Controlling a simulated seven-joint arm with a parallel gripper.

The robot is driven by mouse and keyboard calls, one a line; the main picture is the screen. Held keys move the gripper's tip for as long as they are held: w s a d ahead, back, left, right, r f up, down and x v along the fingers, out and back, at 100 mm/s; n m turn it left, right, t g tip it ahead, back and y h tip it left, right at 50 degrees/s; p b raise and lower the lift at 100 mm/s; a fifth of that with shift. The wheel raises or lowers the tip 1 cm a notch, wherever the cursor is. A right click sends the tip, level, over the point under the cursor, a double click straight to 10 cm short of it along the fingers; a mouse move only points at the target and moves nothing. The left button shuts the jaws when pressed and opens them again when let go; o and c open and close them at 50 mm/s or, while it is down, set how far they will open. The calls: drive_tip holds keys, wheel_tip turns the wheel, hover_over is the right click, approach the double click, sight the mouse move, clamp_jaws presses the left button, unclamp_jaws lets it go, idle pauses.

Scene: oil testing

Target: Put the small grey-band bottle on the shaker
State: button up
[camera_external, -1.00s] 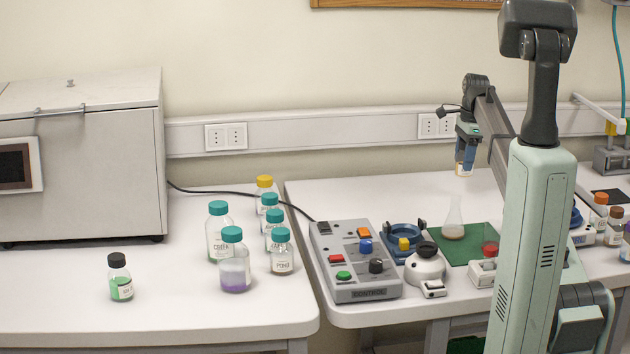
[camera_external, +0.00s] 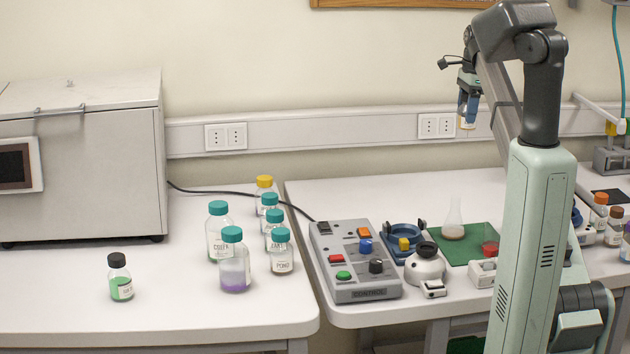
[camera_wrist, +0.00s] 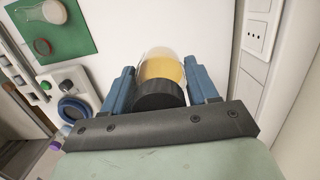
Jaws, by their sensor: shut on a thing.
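My gripper (camera_external: 467,112) is shut on a small bottle (camera_external: 466,123), held above the back of the right table near the wall. In the wrist view, the bottle (camera_wrist: 163,72) has amber contents and a dark cap between the blue fingers of my gripper (camera_wrist: 163,88). A grey band cannot be made out. A white device with a blue round top, which looks like the shaker (camera_wrist: 75,109), is at the left of the wrist view, with a dark knob and green button. In the external view my arm partly hides this device (camera_external: 583,236).
A green mat (camera_external: 462,252) bears a flask (camera_external: 454,220) and a red-topped item. A grey control box (camera_external: 370,292) and a blue ring-shaped device (camera_external: 403,239) stand left of it. Several bottles stand at the far right. The table's back strip is clear.

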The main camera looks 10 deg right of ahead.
drive_tip(key=shift+a+r, duration=0.35)
drive_tip(key=shift+r, duration=0.25)
drive_tip(key=shift+a+r, duration=0.3)
drive_tip(key=shift+r, duration=0.25)
drive_tip(key=s+a, duration=0.3)
drive_tip(key=a, duration=1.3)
drive_tip(key=s+a+n, duration=0.1)
drive_tip(key=s+a, duration=0.2)
drive_tip(key=a, duration=1.3)
drive_tip(key=s+a, duration=0.4)
drive_tip(key=a, duration=1.2)
drive_tip(key=s+a, duration=2.8)
drive_tip(key=a, duration=0.2)
drive_tip(key=shift+n, duration=0.3)
drive_tip(key=shift+a+f, duration=0.1)
drive_tip(key=shift+f, duration=10.5)
drive_tip(key=shift+f, duration=0.1)
